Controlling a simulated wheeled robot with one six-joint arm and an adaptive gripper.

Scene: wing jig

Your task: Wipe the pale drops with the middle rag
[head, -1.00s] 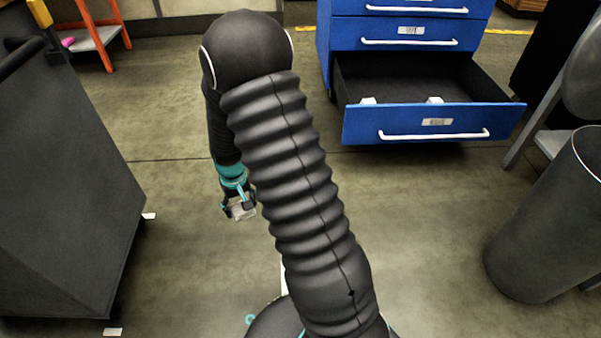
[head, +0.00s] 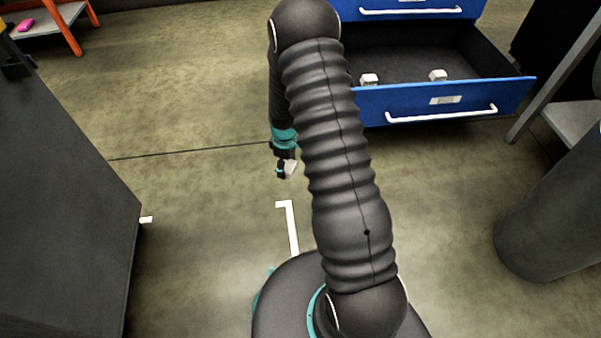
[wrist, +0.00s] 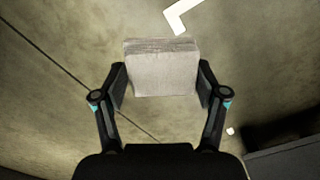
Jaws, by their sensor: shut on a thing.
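My gripper (head: 285,170) is shut on a pale grey folded rag (wrist: 162,70), which the wrist view shows squarely between the two fingers. In the head view a small light part of the rag (head: 291,168) shows at the fingertips, above the bare floor. In the open blue drawer (head: 460,102) two small pale pieces, one left (head: 369,79) and one right (head: 438,75), stand apart with a gap between them; I cannot tell for sure what they are. I see no pale drops in either view. My arm hides part of the floor and the drawer's left side.
A dark grey cabinet (head: 60,200) stands at the left and a dark bin (head: 555,215) at the right. An orange-legged stand (head: 72,14) is at the far left. White corner tape (head: 290,228) marks the floor. The floor between cabinet and drawer is clear.

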